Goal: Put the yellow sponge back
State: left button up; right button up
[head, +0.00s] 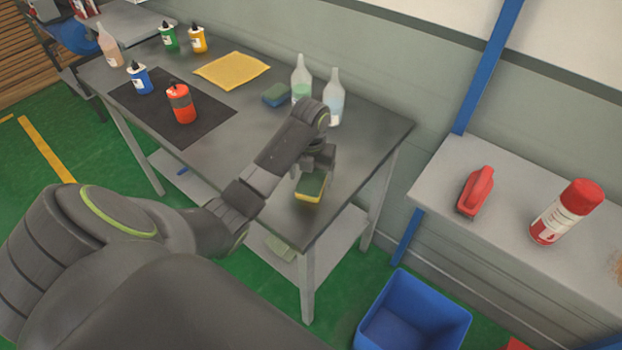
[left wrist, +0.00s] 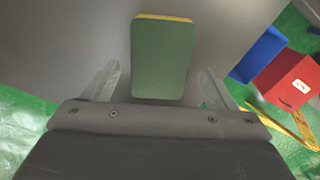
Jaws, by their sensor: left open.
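The yellow sponge (head: 311,188) has a green top and lies on the grey table near its front right corner. In the left wrist view the sponge (left wrist: 161,58) shows its green face with a yellow edge at the far end. My left gripper (head: 316,172) is over the sponge, its fingers mostly hidden in the head view. In the left wrist view the gripper (left wrist: 158,82) is open, with one finger on each side of the sponge and a gap to both. A second sponge, blue-green (head: 276,95), lies farther back beside the bottles. My right gripper is not in view.
Two clear bottles (head: 334,99) stand behind my left gripper. A yellow cloth (head: 232,70) and a dark mat (head: 215,118) with an orange-red bottle (head: 181,104) are to the left. A blue bin (head: 412,312) stands on the floor at the right.

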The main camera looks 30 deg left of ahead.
aim_at(311, 181)
pick_arm(q)
notch_tip(311, 181, up, 4)
jog(key=shift+r+p, duration=0.1)
jog(key=shift+p, duration=0.5)
notch_tip(311, 181, up, 6)
jog(key=p, duration=0.6)
